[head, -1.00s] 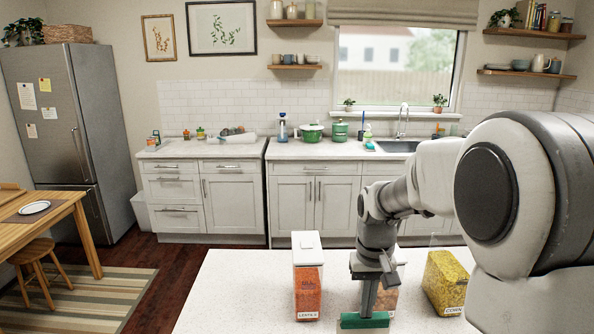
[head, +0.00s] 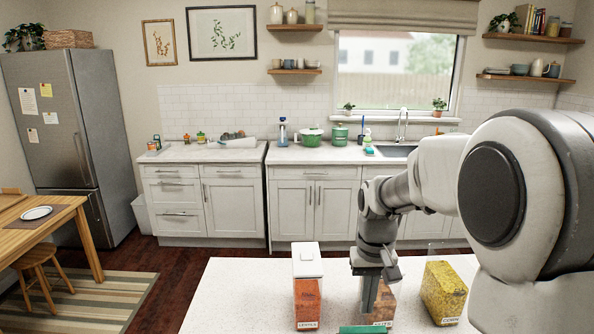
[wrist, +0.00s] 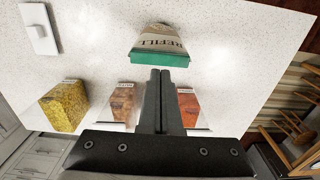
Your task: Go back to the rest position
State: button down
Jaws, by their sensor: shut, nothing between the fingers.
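My gripper (head: 369,294) points down over the white speckled counter (head: 237,290), in front of a clear container partly hidden behind it. In the wrist view its two dark fingers (wrist: 160,72) lie together with nothing between them. A green-and-brown bag marked REFILL (wrist: 160,42) lies on the counter just beyond the fingertips, apart from them in that view. Only the bag's green edge (head: 368,329) shows at the bottom of the head view.
The LENTILS container (head: 307,292) stands left of my gripper, the partly hidden container (head: 383,307) behind it, and the yellow CORN container (head: 443,290) to the right. A white lidded object (wrist: 39,30) lies at the counter's far left in the wrist view. The counter's left part is clear.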

notch_tip(320, 180, up, 2)
jog(key=shift+p, duration=0.55)
jog(key=shift+s, duration=0.1)
jog(key=s+r+t+b, duration=0.1)
jog(key=s+r+t, duration=0.1)
jog(key=s, duration=0.8)
jog(key=s+r+t+b, duration=0.2)
jog(key=s+r+t, duration=0.1)
jog(key=s, duration=0.7)
jog(key=shift+s+r+t, duration=0.15)
jog(key=shift+r+t, duration=0.15)
jog(key=shift+r, duration=0.35)
